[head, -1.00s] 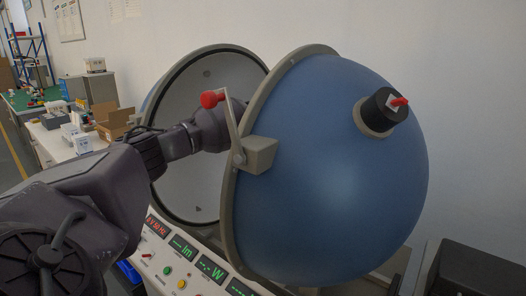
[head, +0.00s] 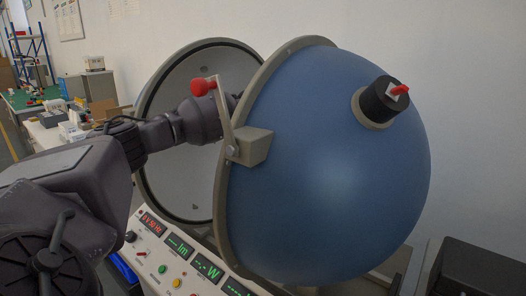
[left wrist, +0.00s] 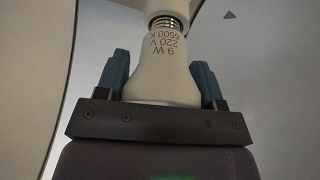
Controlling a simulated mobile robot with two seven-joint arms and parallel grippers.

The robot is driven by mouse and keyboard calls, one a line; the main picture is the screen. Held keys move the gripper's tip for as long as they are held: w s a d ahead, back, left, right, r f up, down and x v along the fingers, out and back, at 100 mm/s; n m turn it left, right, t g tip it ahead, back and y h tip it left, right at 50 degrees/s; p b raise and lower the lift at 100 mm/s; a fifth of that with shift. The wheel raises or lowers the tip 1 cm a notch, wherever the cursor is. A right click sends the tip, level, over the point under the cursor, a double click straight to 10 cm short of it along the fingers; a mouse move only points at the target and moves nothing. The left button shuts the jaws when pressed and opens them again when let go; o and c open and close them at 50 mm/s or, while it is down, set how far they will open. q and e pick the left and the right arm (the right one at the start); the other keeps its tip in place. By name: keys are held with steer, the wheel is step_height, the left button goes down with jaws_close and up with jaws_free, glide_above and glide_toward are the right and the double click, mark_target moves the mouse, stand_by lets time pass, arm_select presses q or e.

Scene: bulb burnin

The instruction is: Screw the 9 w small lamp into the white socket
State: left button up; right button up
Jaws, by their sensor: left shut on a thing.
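The lamp (left wrist: 167,72) is white, printed 9 W, 220 V, 6500 K. In the left wrist view it stands cap up between the blue fingers of my left gripper (left wrist: 161,80), which is shut on its wide end. Its metal thread (left wrist: 168,22) points at the white socket (left wrist: 168,5) and its top meets or enters the socket's mouth; some thread still shows. In the head view my left arm reaches between the halves of the sphere, and its gripper, the lamp and the socket are hidden behind the blue half. My right gripper is not in view.
The blue half sphere (head: 330,180) with a red-knobbed handle (head: 203,88) stands close to my left wrist. The open pale half (head: 180,165) is behind the arm. A console (head: 165,265) with green displays lies below. Side tables with boxes (head: 103,110) are at the far left.

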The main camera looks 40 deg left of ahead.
arm_select(q)
steer(key=shift+f+m+h+b, duration=0.2)
steer(key=shift+m+h+b, duration=0.1)
steer(key=shift+m, duration=0.5)
steer(key=shift+d+r, duration=0.1)
steer(key=shift+d, duration=0.05)
